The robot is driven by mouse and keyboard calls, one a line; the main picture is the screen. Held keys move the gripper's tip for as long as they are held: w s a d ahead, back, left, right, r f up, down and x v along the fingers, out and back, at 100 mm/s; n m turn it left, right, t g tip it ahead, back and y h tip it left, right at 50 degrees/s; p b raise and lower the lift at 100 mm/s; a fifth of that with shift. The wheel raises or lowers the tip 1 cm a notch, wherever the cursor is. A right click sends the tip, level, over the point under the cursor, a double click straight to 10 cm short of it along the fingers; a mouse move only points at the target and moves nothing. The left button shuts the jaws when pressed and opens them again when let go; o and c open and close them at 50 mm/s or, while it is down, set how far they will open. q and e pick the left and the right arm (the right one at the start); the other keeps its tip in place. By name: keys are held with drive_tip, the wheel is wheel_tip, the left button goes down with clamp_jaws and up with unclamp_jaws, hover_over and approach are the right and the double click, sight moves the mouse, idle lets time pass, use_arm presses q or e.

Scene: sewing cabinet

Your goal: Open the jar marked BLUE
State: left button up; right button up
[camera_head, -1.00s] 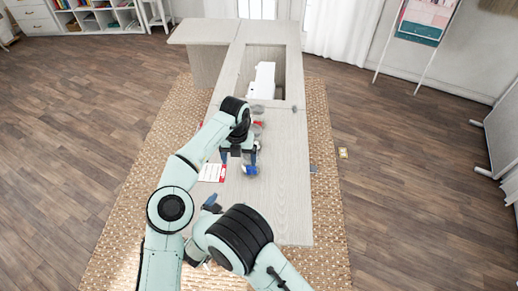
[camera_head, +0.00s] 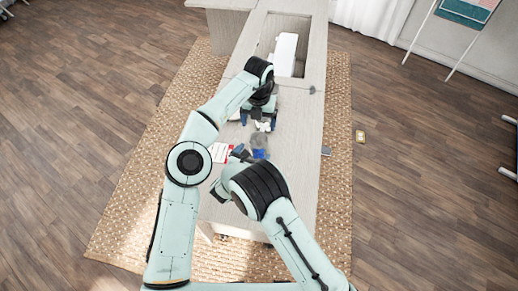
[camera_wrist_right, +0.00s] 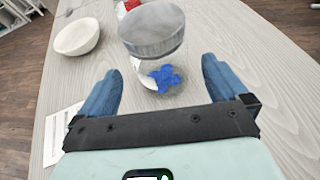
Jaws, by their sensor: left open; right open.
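The jar with blue pieces (camera_head: 261,154) stands on the pale wooden cabinet top in the head view. In the right wrist view its wide, round grey top (camera_wrist_right: 152,32) is above the blue contents (camera_wrist_right: 166,78). My right gripper (camera_wrist_right: 161,80) is open, and the jar appears between and beyond its fingertips. No contact is visible. In the head view my right gripper (camera_head: 239,154) is left of the jar, partly hidden by my arm. My left gripper (camera_head: 258,121) is open, farther up the cabinet top beyond the jar. A white item shows by its fingers.
A white bowl (camera_wrist_right: 77,36) stands left of the jar in the right wrist view. A printed sheet (camera_head: 220,152) lies on the left of the top. A white machine (camera_head: 286,54) sits in the recess beyond. The top right of the jar is clear.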

drive_tip(key=shift+x, duration=2.8)
